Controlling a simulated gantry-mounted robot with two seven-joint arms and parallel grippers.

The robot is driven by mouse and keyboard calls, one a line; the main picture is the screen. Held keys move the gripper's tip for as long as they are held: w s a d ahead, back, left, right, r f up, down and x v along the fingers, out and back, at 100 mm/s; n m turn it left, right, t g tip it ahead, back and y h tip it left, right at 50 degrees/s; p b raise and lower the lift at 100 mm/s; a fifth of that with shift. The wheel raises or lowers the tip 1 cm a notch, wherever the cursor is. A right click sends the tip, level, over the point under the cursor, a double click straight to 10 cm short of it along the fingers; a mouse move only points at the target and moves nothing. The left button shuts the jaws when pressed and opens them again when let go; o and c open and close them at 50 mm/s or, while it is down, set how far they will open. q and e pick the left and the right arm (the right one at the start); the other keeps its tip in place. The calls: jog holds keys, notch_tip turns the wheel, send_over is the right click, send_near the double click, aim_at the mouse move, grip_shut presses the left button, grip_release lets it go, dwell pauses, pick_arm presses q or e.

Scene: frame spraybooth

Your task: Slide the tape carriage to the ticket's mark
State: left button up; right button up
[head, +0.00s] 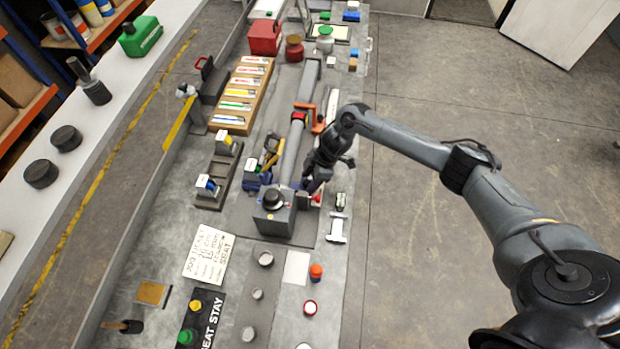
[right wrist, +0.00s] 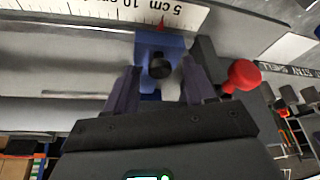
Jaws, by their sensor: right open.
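The blue tape carriage (right wrist: 160,62) shows in the right wrist view with a round black knob facing me. Its red pointer (right wrist: 160,24) stands close to the "5 cm" label on the white scale (right wrist: 135,10). My right gripper (right wrist: 160,85) is open, with one finger on each side of the knob; I cannot tell whether they touch it. In the head view my right gripper (head: 314,184) is beside the grey tube and hides part of the carriage. The ticket (head: 209,254) lies flat at lower left; its print is small, perhaps reading 15 cm. My left gripper is out of view.
A red knob (right wrist: 241,75) sticks out close beside the right gripper. The grey tube (head: 293,145) runs to a dark box (head: 274,216). A tray of labelled strips (head: 240,95) and a dark rack (head: 220,174) stand to the left. The floor at right is clear.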

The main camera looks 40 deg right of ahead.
grip_shut()
dwell(0.3)
